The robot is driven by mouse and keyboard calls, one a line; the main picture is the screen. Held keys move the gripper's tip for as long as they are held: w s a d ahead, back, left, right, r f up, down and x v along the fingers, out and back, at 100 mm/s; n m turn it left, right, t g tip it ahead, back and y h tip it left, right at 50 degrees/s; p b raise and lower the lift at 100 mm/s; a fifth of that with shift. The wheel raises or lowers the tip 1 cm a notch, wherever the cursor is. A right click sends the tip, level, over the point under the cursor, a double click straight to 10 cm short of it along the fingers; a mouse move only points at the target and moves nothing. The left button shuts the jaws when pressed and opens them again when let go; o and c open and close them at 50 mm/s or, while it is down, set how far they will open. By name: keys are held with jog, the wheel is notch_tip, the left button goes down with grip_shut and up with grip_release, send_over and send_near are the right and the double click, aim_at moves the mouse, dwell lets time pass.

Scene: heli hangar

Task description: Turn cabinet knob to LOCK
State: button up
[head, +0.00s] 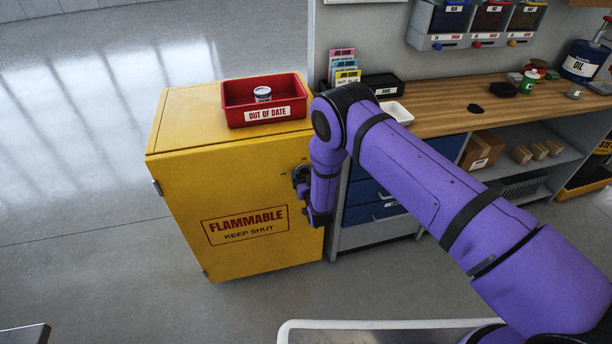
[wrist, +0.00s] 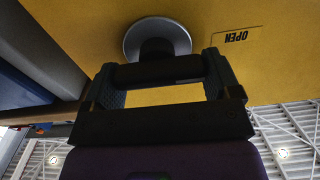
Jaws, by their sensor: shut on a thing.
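The yellow cabinet (head: 180,190) stands left of the workbench, its door shut and marked FLAMMABLE, KEEP SHUT. Its knob (wrist: 158,72) is a dark bar on a stem in front of a round grey plate (wrist: 134,42). My gripper (head: 299,176) is at the upper right of the door. In the wrist view the fingers are shut on the two ends of the knob's bar. An upside-down OPEN label (wrist: 237,37) lies to the right of the knob. No LOCK label shows. In the head view my wrist hides most of the knob.
A red OUT OF DATE tray (head: 232,113) with a small can (head: 262,94) sits on the cabinet top. The wooden workbench (head: 450,110) with blue drawers (head: 366,191) is close on the right. A pale rail (head: 380,324) crosses the lower front. Floor left of the cabinet is clear.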

jog(key=shift+d, duration=0.1)
jog(key=m, duration=0.4)
jog(key=shift+d, duration=0.15)
jog(key=m, duration=0.4)
jog(key=shift+w+d+f+m, duration=0.1)
jog(key=shift+d+f+m, duration=0.05)
jog(key=shift+m, duration=0.25)
jog(key=m, duration=0.5)
jog(key=shift+d+f, duration=0.1)
jog(key=shift+f, duration=0.1)
jog(key=shift+f+m, duration=0.1)
jog(key=shift+m, duration=1.7)
jog(key=o, duration=0.8)
jog(key=v, duration=1)
jog(key=shift+s, duration=0.4)
